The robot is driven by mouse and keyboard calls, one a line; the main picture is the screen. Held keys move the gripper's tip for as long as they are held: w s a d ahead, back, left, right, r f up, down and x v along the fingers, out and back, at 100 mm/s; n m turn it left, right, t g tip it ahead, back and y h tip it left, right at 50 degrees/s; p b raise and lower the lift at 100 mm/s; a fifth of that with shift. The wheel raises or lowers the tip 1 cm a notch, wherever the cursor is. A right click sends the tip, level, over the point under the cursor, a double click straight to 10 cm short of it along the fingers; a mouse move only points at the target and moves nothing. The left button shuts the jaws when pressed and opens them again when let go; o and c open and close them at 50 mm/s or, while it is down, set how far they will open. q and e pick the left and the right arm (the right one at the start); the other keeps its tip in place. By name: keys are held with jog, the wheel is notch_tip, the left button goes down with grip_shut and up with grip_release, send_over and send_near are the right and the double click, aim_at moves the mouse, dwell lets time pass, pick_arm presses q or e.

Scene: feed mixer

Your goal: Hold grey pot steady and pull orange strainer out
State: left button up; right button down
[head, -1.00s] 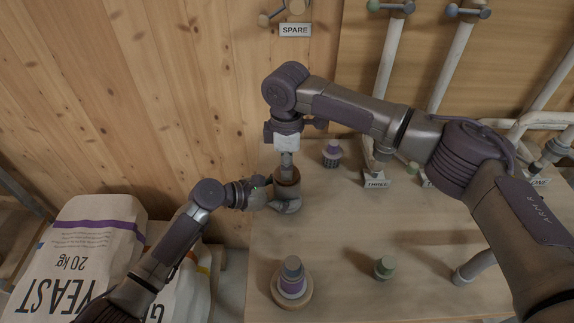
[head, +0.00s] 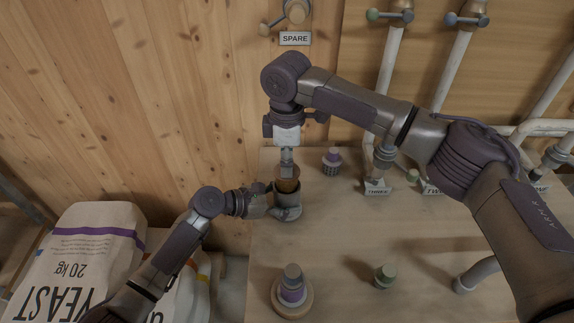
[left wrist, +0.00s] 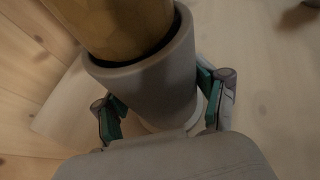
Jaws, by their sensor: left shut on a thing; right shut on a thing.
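The grey pot (head: 291,212) stands on the table near its back left edge. The orange strainer (head: 288,183) sticks up out of the pot, its lower part hidden inside. In the left wrist view the strainer (left wrist: 118,22) is within the pot's rim, with a dark gap at the right; the pot's wall (left wrist: 155,85) fills the middle. My left gripper (left wrist: 165,108) is shut on the pot, one finger on each side. My right gripper (head: 287,165) comes down from above and is shut on the strainer's top; its fingertips are small in the head view.
A purple-banded bottle (head: 292,288) on a round wooden base and a small green-topped container (head: 384,275) stand at the front. Another purple-topped container (head: 332,160) is right of the pot. Pipes (head: 386,150) rise at the back. Sacks (head: 85,255) stand left of the table.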

jog(key=shift+r, duration=1.5)
pick_arm(q)
jog(key=o, duration=1.6)
jog(key=shift+c, duration=0.2)
jog(key=shift+a, duration=0.1)
jog(key=v, duration=1.1)
jog(key=shift+a+r, duration=0.25)
jog(key=shift+a, duration=0.1)
jog(key=shift+s, duration=0.15)
